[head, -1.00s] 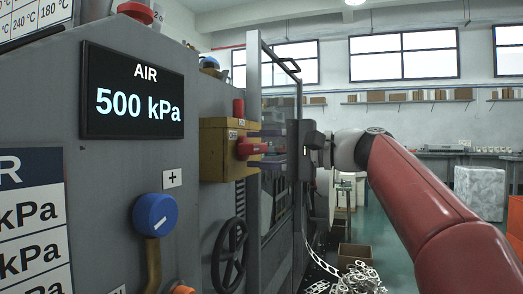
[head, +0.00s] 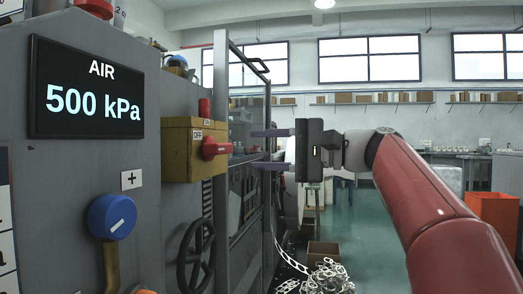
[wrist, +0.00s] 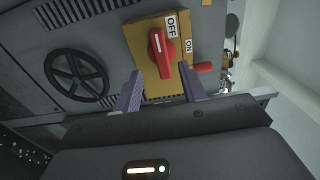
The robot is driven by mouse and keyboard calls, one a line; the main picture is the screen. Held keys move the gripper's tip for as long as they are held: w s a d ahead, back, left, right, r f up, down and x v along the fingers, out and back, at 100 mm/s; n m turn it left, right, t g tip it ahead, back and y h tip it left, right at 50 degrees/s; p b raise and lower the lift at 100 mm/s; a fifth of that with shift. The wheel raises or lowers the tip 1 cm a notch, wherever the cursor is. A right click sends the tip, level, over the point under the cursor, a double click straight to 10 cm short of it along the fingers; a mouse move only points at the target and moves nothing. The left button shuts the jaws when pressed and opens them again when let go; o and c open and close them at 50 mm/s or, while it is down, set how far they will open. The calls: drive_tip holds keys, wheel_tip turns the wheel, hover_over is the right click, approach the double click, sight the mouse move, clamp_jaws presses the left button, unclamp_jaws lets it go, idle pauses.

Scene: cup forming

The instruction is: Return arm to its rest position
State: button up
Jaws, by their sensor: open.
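My gripper (head: 268,149) is held out in front of the machine, to the right of the yellow switch box, with its two fingers apart and nothing between them. In the wrist view my gripper (wrist: 160,92) shows two purple-grey fingers pointing toward the machine's side, apart and empty. The yellow switch box (head: 178,165) carries a red rotary handle (head: 216,148). The box (wrist: 183,25) and its red handle (wrist: 161,54) also show in the wrist view, beyond the fingertips. The fingers seem clear of the handle.
The grey machine fills the left, with an AIR display (head: 93,88) reading 500 kPa, a blue knob (head: 113,217) and a black handwheel (head: 196,254). A metal-framed guard (head: 222,100) stands behind the box.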

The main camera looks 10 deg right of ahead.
drive_tip(key=s+a+f+m+h+p, duration=0.1)
drive_tip(key=s+f+h+p, duration=0.1)
drive_tip(key=s+f+h, duration=0.45)
drive_tip(key=s+a+f+h+p, duration=0.1)
drive_tip(key=f+h+p, duration=0.2)
drive_tip(key=f, duration=0.7)
drive_tip(key=s+d+f+n+h+p, duration=0.1)
drive_tip(key=s+d+f+n+h, duration=0.1)
drive_tip(key=s+d+f, duration=0.3)
drive_tip(key=s+d+f+n+h+p, duration=0.2)
drive_tip(key=s+d+f+h, duration=0.3)
drive_tip(key=s+f, duration=0.5)
wheel_tip(320, 180, down, 3)
drive_tip(key=shift+f+n+g, duration=0.1)
drive_tip(key=shift+n+g, duration=0.2)
drive_tip(key=shift+n, duration=0.1)
drive_tip(key=shift+h, duration=0.25)
